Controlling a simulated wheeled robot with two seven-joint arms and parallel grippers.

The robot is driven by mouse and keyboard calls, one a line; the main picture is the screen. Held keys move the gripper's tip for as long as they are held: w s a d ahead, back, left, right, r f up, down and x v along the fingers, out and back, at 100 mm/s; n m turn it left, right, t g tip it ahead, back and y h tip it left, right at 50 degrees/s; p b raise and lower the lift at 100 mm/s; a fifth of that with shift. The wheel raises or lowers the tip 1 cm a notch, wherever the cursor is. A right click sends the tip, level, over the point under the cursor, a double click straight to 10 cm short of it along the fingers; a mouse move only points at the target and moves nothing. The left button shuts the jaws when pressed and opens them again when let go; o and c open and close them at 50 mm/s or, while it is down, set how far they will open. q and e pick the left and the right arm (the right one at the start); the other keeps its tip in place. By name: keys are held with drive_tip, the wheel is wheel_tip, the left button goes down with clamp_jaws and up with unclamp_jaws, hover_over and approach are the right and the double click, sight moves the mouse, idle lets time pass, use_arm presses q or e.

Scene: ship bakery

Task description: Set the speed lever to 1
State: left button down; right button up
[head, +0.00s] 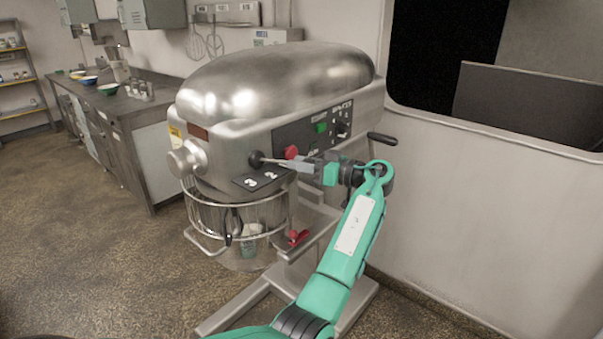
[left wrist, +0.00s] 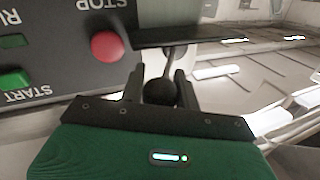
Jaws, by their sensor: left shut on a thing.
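The speed lever's black ball knob (head: 256,159) sticks out from the front of the big metal mixer (head: 270,85), above a dark number plate (head: 262,179) with white digits too small to read surely. My left gripper (head: 268,161) reaches in from the right and is shut on the knob. In the left wrist view the knob (left wrist: 160,91) sits between the two fingers of my left gripper (left wrist: 168,88), with the lever's stem running up behind it to a dark plate (left wrist: 190,37). My right gripper is not in view.
The red stop button (head: 291,152) is close beside my fingers, with the green start button (head: 321,127) further right. A wire guard and bowl (head: 245,225) are below. A black-handled lever (head: 381,139) sticks out at the right. A counter with bowls (head: 135,105) stands behind left.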

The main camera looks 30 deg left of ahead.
use_arm(q)
drive_tip(key=shift+r, duration=0.15)
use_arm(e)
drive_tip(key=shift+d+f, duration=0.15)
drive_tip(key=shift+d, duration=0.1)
use_arm(q)
drive_tip(key=c, duration=1)
unclamp_jaws()
drive_tip(key=shift+a, duration=0.1)
drive_tip(key=shift+c, duration=0.2)
drive_tip(key=shift+w, duration=0.1)
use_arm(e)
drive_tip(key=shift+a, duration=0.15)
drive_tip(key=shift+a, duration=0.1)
use_arm(q)
drive_tip(key=shift+d, duration=0.25)
drive_tip(key=w+d+b, duration=0.2)
drive_tip(key=d+b, duration=0.2)
drive_tip(key=d, duration=0.9)
drive_tip(key=shift+w+b, duration=0.15)
drive_tip(key=shift+b, duration=0.2)
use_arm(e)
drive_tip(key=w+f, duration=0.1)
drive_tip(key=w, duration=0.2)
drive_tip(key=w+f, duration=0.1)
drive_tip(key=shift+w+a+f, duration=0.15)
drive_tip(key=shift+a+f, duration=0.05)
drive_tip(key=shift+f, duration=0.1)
